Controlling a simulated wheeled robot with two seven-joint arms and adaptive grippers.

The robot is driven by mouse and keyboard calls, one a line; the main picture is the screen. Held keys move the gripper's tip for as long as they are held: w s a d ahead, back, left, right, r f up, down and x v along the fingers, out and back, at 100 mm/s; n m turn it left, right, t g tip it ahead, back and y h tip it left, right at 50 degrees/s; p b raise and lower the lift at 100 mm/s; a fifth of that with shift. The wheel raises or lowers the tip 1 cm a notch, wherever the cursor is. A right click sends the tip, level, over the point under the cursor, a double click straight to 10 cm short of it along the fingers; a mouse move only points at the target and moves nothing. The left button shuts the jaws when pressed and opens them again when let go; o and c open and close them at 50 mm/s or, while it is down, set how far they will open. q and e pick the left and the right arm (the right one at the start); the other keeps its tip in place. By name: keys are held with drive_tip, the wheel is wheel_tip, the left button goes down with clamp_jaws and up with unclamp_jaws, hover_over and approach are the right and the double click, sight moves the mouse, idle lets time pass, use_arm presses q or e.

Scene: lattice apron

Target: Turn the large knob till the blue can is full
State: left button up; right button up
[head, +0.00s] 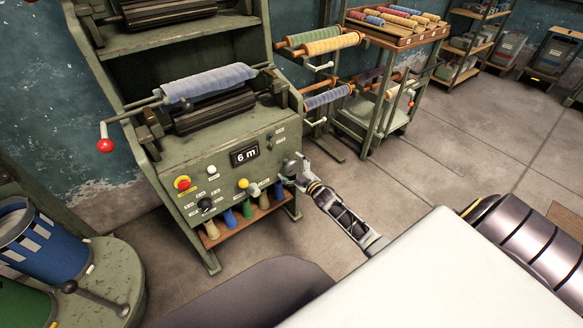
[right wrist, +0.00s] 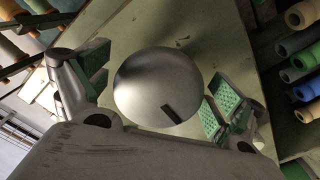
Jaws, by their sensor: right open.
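The large knob (head: 291,168) is on the right of the green machine's front panel. In the right wrist view the grey, round knob face (right wrist: 150,80) has a dark mark near its lower right edge. My right gripper (head: 297,173) is at the knob. In the right wrist view the gripper (right wrist: 155,92) is open, with a green-padded finger on each side of the knob; contact cannot be told. The blue can (head: 58,249) stands upright at the far left, with pale window-like patches on its side. Its fill level is unclear. My left gripper is out of view.
The machine's display (head: 244,155) reads "6 m". A red button (head: 183,183), a yellow knob (head: 243,183) and a black knob (head: 205,204) share the panel. A green can (head: 22,305) stands near the blue one on a round base (head: 118,268). Thread racks (head: 385,75) stand behind.

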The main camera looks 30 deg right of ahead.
drive_tip(key=shift+s, duration=0.2)
drive_tip(key=s+d, duration=0.1)
drive_tip(key=s, duration=1)
drive_tip(key=shift+s, duration=0.3)
idle(0.3)
drive_tip(key=shift+f, duration=0.15)
idle(0.4)
